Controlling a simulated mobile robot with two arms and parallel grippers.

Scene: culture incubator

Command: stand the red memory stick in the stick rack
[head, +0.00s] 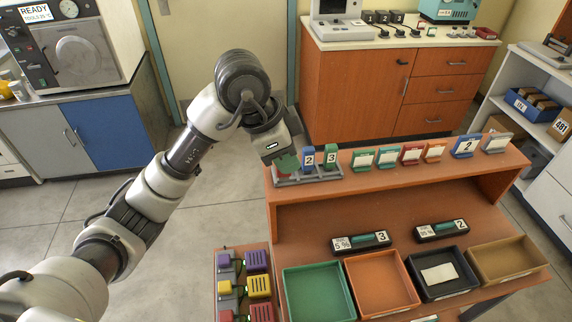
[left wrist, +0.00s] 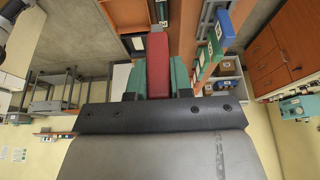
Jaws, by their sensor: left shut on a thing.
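The red memory stick (left wrist: 158,62) is held between the teal fingers of my left gripper (left wrist: 154,82) in the left wrist view. In the head view my left gripper (head: 287,162) is at the left end of the grey stick rack (head: 312,179), on the upper shelf of the desk. A blue stick marked 2 (head: 308,158) and a green stick marked 3 (head: 330,156) stand upright in the rack, right of the gripper. My right gripper is not in view.
Several colored cards, including a green one (head: 362,160) and a red one (head: 411,154), stand along the shelf (head: 400,180). Below are a green tray (head: 318,292), an orange tray (head: 381,282), a black tray (head: 438,273) and a tan tray (head: 507,259). Colored blocks (head: 257,261) sit at lower left.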

